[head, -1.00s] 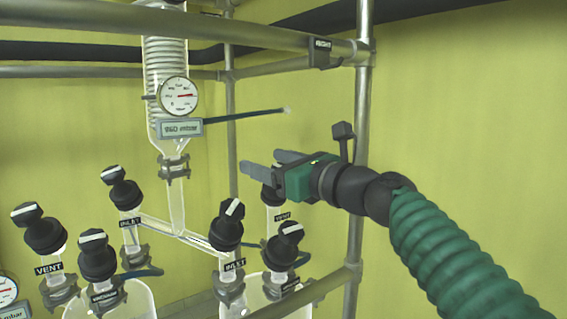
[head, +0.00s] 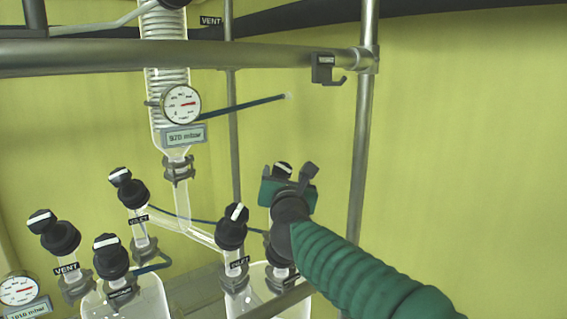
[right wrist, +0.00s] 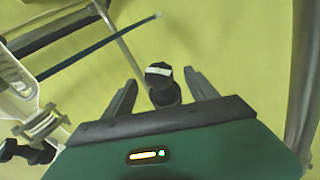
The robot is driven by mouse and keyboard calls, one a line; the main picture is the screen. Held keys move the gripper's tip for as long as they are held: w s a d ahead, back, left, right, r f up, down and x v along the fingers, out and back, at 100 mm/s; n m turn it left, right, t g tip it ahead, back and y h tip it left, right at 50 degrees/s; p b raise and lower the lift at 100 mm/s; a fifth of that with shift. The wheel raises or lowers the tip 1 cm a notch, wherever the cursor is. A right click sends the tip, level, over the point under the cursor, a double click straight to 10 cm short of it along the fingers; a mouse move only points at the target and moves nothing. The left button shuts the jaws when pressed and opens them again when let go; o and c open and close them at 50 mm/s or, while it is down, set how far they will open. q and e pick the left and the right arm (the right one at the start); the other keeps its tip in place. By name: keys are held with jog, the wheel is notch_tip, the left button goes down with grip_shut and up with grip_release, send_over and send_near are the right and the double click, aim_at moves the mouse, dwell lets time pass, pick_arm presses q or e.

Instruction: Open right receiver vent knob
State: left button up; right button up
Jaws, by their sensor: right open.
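The right receiver's vent knob (head: 283,169) is black with a white mark on its top. In the head view it shows just above and behind my right gripper (head: 287,191), which hides its stem and label. In the right wrist view the knob (right wrist: 160,74) stands between the two open grey fingers of the gripper (right wrist: 161,91), its white bar lying roughly across the picture. No finger visibly touches it, and the space between is empty otherwise. My left gripper is not in view.
The right receiver's inlet knob (head: 232,226) stands close to the left of my gripper. Several similar knobs, such as the left vent knob (head: 54,232), stand further left. A metal post (head: 361,150) rises on the right. A gauge (head: 181,104) hangs on the coil column.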

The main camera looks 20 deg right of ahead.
aim_at(281, 169)
jog(key=x, duration=0.1)
jog(key=p+x, duration=0.1)
jog(key=x, duration=0.2)
jog(key=shift+w+a+r, duration=0.2)
jog(key=shift+a, duration=0.05)
jog(key=shift+w+d+f, duration=0.15)
jog(key=shift+w, duration=0.1)
jog(key=shift+d, duration=0.1)
jog(key=shift+c, duration=0.4)
